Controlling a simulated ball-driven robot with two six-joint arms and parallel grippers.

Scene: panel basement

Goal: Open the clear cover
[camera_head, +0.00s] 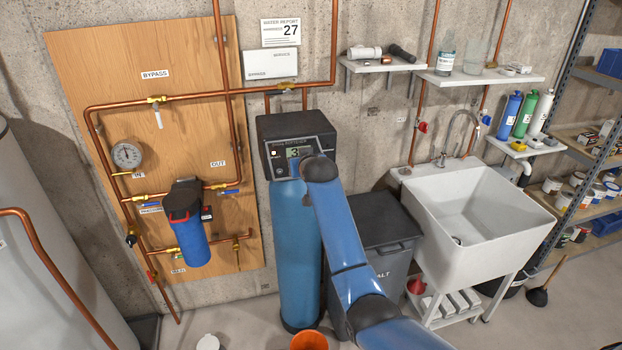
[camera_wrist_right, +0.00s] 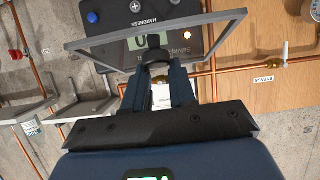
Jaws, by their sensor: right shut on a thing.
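The clear cover (camera_wrist_right: 215,27) is a see-through pane with a grey frame, in front of the dark control head (camera_wrist_right: 103,38) in the right wrist view. The frame sits skewed to the panel and appears to stand off it; how far I cannot tell. My right gripper (camera_wrist_right: 154,62) is shut on the dark tab (camera_wrist_right: 153,42) at the cover's edge. In the head view the control head (camera_head: 297,135) tops the blue tank (camera_head: 299,240). My left gripper is not in view.
A dark salt bin (camera_head: 385,235) stands right of the tank, behind my right arm. A white sink (camera_head: 470,210) is further right. Copper pipes (camera_head: 270,94) and a blue filter (camera_head: 190,240) are on the wooden board at left. An orange bucket (camera_head: 309,341) is at the tank's foot.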

